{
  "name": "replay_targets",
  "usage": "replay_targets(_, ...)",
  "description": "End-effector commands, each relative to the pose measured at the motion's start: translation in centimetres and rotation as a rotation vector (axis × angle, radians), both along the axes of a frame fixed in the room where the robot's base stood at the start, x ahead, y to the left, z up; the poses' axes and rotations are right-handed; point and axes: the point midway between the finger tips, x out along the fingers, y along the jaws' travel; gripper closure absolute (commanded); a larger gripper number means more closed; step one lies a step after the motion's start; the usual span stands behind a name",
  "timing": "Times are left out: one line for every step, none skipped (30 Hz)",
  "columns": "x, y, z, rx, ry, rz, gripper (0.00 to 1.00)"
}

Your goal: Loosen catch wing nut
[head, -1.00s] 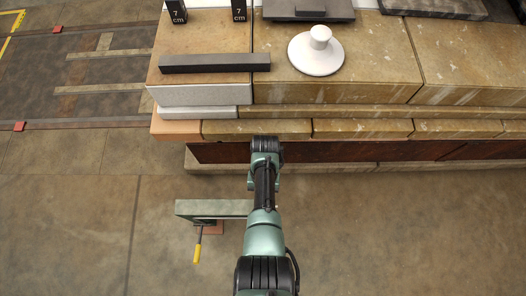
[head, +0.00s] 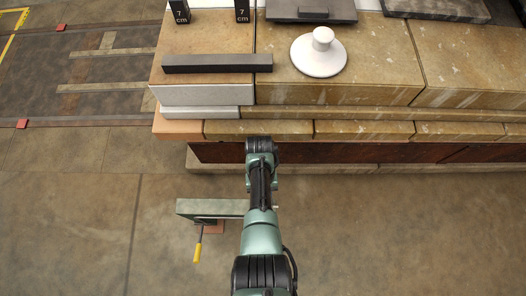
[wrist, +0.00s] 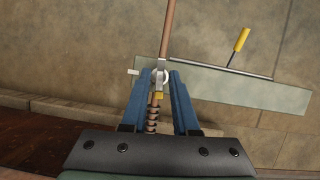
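In the wrist view, my gripper (wrist: 160,75) has two blue fingers on either side of a copper-coloured rod (wrist: 167,30). A small pale metal wing nut (wrist: 160,78) sits on the rod between the fingertips. The gap around it is very small, and I cannot tell whether the fingers press on it. A yellow piece (wrist: 158,96) and a coil spring (wrist: 152,119) lie on the rod nearer the palm. In the head view my arm hides the gripper and the nut.
A grey-green plate (head: 212,207) with a yellow-handled tool (head: 198,247) is left of my arm; the plate (wrist: 250,88) also shows in the wrist view. A stone ledge bears a dark bar (head: 217,63) and a white knobbed disc (head: 318,55). Floor at right is clear.

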Motion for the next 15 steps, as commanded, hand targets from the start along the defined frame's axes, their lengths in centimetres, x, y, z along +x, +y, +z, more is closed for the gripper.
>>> replay_targets(0.0,0.0,0.0,0.000,0.001,-0.001,0.61)
replay_targets(0.0,0.0,0.0,0.000,0.001,-0.001,0.56)
replay_targets(0.0,0.0,0.0,0.000,0.001,-0.001,0.56)
replay_targets(0.0,0.0,0.0,0.000,0.001,-0.001,0.56)
replay_targets(0.0,0.0,0.0,0.000,0.001,-0.001,0.56)
replay_targets(0.0,0.0,0.0,0.000,0.001,-0.001,0.56)
replay_targets(0.0,0.0,0.0,0.000,0.001,-0.001,0.56)
replay_targets(0.0,0.0,0.0,0.000,0.001,-0.001,0.56)
replay_targets(0.0,0.0,0.0,0.000,0.001,-0.001,0.56)
replay_targets(0.0,0.0,0.1,0.000,0.001,-0.001,0.56)
replay_targets(0.0,0.0,0.2,0.000,0.001,-0.001,0.56)
replay_targets(0.1,0.0,0.4,0.001,0.000,-0.001,0.56)
replay_targets(0.2,0.0,0.6,0.001,0.000,-0.001,0.56)
replay_targets(0.4,0.1,0.9,0.001,-0.001,-0.001,0.56)
replay_targets(0.6,0.1,1.4,0.001,-0.002,-0.001,0.56)
